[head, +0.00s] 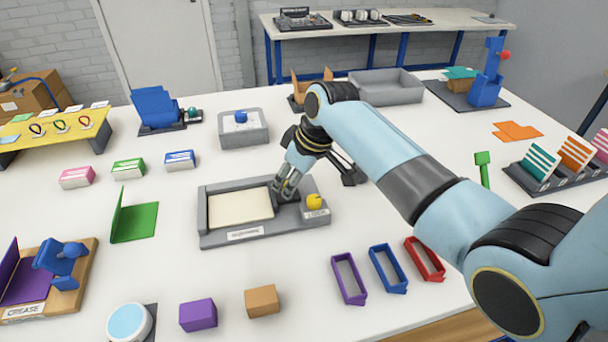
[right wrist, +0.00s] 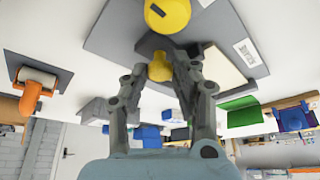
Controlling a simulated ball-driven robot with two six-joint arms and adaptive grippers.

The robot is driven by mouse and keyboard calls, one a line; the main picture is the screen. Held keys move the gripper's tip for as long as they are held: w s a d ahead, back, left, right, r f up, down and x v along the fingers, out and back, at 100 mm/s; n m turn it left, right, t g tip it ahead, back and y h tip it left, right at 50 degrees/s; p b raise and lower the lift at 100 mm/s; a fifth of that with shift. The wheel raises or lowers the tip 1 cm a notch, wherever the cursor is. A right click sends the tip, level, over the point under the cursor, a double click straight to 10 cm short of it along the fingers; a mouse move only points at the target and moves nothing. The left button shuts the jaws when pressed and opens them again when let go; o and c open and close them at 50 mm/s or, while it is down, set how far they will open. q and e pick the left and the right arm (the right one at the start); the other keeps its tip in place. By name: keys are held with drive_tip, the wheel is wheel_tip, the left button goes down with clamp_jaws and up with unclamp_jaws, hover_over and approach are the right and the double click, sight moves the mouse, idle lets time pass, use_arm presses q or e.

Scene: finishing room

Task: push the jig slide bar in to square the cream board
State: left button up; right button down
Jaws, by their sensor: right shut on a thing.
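The grey jig (head: 207,238) lies on the white table in the middle of the head view, with the flat cream board (head: 240,207) in its recess. The board also shows in the right wrist view (right wrist: 228,62). My right gripper (head: 284,192) is at the right end of the board. In the right wrist view its fingers (right wrist: 161,70) are shut on the small yellow handle (right wrist: 160,66) of the dark grey slide bar (right wrist: 150,44). A round yellow knob (head: 314,201) stands on the jig's right corner. The gripper hides much of the bar and any gap at the board. My left gripper is not in view.
Purple, blue and red frames (head: 388,268) lie right of the jig. A purple block (head: 198,314) and a tan block (head: 262,301) are in front. A green folded sheet (head: 134,220) stands to the left. A grey bin (head: 243,130) is behind. Table around the jig is mostly clear.

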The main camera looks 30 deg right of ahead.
drive_tip(key=shift+a, duration=0.15)
drive_tip(key=c, duration=1.3)
unclamp_jaws()
drive_tip(key=shift+c, duration=0.2)
drive_tip(key=v, duration=1.2)
